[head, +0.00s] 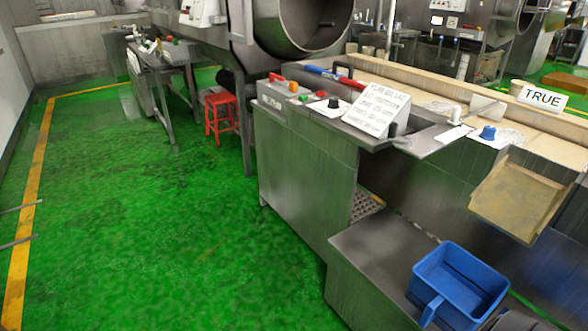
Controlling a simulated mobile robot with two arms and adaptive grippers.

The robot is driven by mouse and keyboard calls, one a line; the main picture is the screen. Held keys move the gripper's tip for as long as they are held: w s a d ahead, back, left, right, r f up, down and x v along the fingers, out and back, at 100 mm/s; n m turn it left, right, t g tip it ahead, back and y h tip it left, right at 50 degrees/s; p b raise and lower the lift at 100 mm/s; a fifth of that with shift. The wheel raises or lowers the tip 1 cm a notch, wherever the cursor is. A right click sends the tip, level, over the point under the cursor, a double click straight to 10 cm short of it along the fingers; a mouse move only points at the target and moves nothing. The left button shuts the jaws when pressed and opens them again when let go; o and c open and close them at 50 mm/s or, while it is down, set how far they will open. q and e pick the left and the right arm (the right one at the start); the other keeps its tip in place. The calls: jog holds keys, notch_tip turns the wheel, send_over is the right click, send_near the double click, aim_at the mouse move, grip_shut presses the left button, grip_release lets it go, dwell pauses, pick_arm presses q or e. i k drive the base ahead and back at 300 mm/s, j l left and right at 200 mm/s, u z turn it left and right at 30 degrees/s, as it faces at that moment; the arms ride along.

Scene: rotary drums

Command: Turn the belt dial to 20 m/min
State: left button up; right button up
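A blue knob (488,132) stands on a white plate beside the tan belt (440,98) at the right. A black knob (333,103) sits on another white plate on the metal control box at the centre. I cannot tell from the picture which is the belt dial, and the scale marks are too small to read.
A "TRUE" sign (542,97) stands on the right. A blue tub (459,284) sits on the low metal bench (365,262). A red stool (220,115) stands behind. Green floor at left is clear.

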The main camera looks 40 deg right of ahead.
aim_at(333, 104)
jog(key=z, duration=1.35)
jog(key=i+j, duration=0.35)
jog(key=i, duration=0.15)
